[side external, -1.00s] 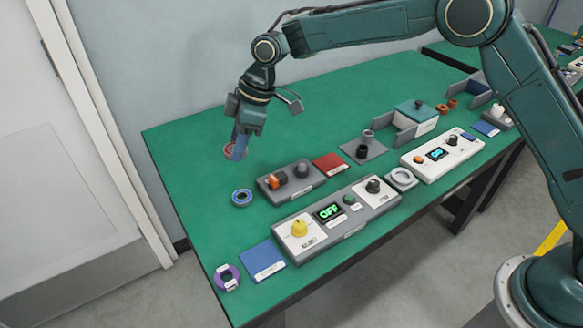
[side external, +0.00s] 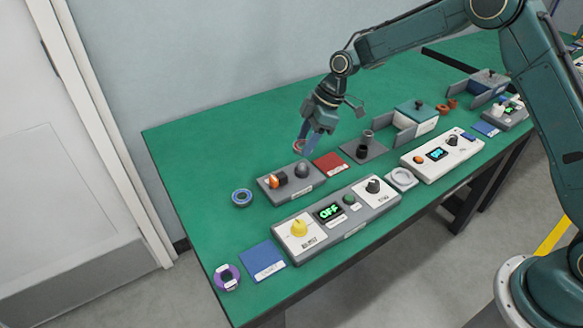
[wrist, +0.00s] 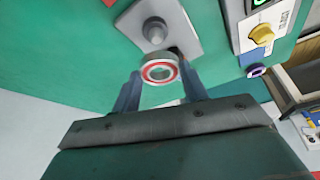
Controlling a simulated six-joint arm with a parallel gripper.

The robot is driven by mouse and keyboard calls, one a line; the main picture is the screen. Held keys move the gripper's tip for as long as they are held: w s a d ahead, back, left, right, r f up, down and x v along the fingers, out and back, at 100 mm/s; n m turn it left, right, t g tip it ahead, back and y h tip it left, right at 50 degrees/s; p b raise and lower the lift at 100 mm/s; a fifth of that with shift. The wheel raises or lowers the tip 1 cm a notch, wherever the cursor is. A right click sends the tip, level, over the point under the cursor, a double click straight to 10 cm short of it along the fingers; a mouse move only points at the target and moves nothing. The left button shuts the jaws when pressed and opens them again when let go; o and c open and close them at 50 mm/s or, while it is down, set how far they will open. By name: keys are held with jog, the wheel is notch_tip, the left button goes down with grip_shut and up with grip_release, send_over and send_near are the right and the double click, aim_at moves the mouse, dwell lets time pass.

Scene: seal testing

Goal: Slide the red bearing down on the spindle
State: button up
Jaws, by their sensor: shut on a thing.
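The red bearing (wrist: 160,72), a metal ring with a red band, is gripped between the two fingertips of my gripper (wrist: 160,88). In the side view the bearing (side external: 299,146) shows partly at my gripper (side external: 309,134), in the air behind the grey box (side external: 308,185). A grey rounded post (side external: 302,170), which may be the spindle, stands upright on that box beside an orange and black piece (side external: 276,181). In the wrist view the post (wrist: 155,30) is bare and lies beyond the bearing, apart from it. The bearing hides most of the orange and black piece there.
A red mat (side external: 329,164) lies right of the box, then a grey plate (side external: 350,149) with upright pieces. The OFF panel (side external: 352,222) stands in front. A blue bearing (side external: 242,198) lies to the left. The back left table is clear.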

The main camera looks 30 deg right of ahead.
aim_at(303, 164)
jog(key=shift+f, duration=0.1)
jog(key=shift+f, duration=1.95)
jog(key=shift+f, duration=1.25)
dwell(0.7)
jog(key=o, duration=1.1)
jog(key=shift+r, duration=4.5)
